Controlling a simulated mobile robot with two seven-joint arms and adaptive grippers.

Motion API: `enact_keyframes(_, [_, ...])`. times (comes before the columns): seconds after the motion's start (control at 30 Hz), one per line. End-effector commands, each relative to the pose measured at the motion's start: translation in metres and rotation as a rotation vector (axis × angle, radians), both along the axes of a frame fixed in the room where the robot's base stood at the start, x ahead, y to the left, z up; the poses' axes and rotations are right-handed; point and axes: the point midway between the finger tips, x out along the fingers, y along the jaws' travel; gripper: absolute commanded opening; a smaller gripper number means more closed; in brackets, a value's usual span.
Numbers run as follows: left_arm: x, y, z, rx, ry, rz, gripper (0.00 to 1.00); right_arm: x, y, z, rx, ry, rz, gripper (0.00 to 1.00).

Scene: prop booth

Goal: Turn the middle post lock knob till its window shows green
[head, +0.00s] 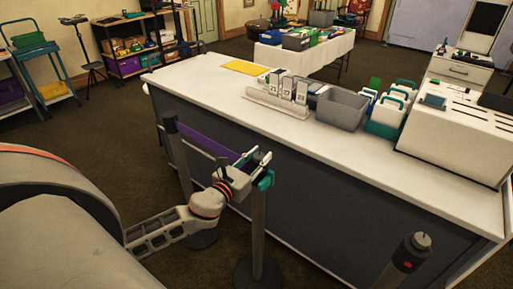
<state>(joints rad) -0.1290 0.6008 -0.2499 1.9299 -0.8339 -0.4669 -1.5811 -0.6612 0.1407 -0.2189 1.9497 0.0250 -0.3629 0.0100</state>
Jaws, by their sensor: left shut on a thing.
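The middle post (259,235) stands in front of the counter, with a purple belt (207,142) running from the left post (178,155) toward its head. My left gripper (262,163) is at the top of the middle post, shut on its lock knob. The fingers hide the knob, and I cannot make out its window or the window's colour. Teal parts show beside the fingers at the post head. The right post (405,262) has a dark head with a small knob on top and a red window facing me. My right gripper is not in view.
A long white-topped counter (215,85) stands close behind the posts. It bears a grey bin (342,110), card stands, teal-and-white containers and a white case (455,140). Dark carpet is clear at the left, with shelves and a teal cart (42,65) beyond.

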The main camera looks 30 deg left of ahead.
Motion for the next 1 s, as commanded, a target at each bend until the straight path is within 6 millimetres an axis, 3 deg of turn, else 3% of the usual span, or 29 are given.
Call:
enact_keyframes(0.03, [0.0, -0.003, 0.005, -0.008, 0.0, 0.044, 0.05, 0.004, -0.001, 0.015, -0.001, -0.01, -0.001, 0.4])
enact_keyframes(0.1, [0.0, -0.003, 0.004, -0.009, 0.0, 0.111, 0.05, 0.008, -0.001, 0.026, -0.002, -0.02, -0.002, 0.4])
enact_keyframes(0.33, [0.001, -0.003, 0.001, -0.008, 0.002, 0.329, 0.05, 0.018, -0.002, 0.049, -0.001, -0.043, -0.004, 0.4])
enact_keyframes(0.57, [0.001, -0.004, -0.002, -0.007, 0.002, 0.545, 0.05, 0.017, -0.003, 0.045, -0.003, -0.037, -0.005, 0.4])
enact_keyframes(1.0, [0.002, -0.002, -0.003, -0.002, 0.002, 0.869, 0.05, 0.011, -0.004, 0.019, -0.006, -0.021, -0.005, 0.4])
